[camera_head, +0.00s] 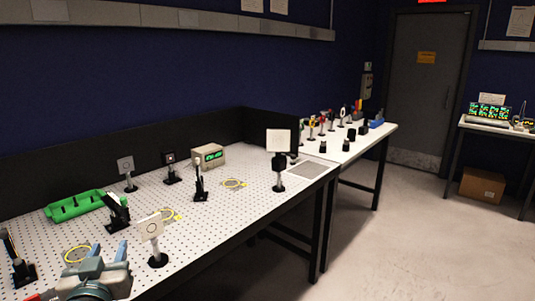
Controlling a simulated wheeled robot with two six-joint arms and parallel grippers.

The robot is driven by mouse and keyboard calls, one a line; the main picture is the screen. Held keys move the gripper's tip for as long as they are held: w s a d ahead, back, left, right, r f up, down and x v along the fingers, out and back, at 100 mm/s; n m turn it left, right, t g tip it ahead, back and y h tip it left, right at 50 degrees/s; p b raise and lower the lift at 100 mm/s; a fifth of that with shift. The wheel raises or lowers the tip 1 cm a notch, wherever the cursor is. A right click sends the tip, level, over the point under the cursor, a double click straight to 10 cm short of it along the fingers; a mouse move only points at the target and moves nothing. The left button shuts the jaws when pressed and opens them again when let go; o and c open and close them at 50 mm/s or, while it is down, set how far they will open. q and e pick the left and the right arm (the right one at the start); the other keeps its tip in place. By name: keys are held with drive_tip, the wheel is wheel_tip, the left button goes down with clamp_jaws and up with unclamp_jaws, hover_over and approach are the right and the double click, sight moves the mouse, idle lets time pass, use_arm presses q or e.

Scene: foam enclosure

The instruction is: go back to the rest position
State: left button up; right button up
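My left gripper (108,252) shows at the bottom left, low over the near edge of the white perforated optical table (225,205). Its two grey-blue fingers stand apart and I see nothing between them. Part of my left wrist, with a dark round end, is cut off by the bottom edge. My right gripper is not in view.
Near my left gripper are a post-mounted white target (151,228), a black mount (117,211) and a green tray (75,206). A grey box with a green display (208,156) stands farther back. A second table (350,138) holds several small items.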

use_arm(q)
drive_tip(key=s+d+f+m+g+h, duration=0.1)
drive_tip(key=s+f+g, duration=0.35)
drive_tip(key=f, duration=0.65)
drive_tip(key=s+d+f+m+g+h, duration=0.1)
drive_tip(key=s+f+g+h, duration=0.15)
drive_tip(key=s+f, duration=0.6)
drive_tip(key=s+d+f+m+g, duration=0.2)
drive_tip(key=s+f+g, duration=0.5)
drive_tip(key=s+f, duration=0.7)
wheel_tip(320, 180, down, 28)
drive_tip(key=w+a+g, duration=0.1)
drive_tip(key=a, duration=0.1)
drive_tip(key=s+a+f+g, duration=0.1)
drive_tip(key=s+f, duration=1.7)
drive_tip(key=f, duration=0.2)
drive_tip(key=shift+a+f+h, duration=0.25)
drive_tip(key=shift+f+h, duration=0.1)
drive_tip(key=shift+w, duration=0.1)
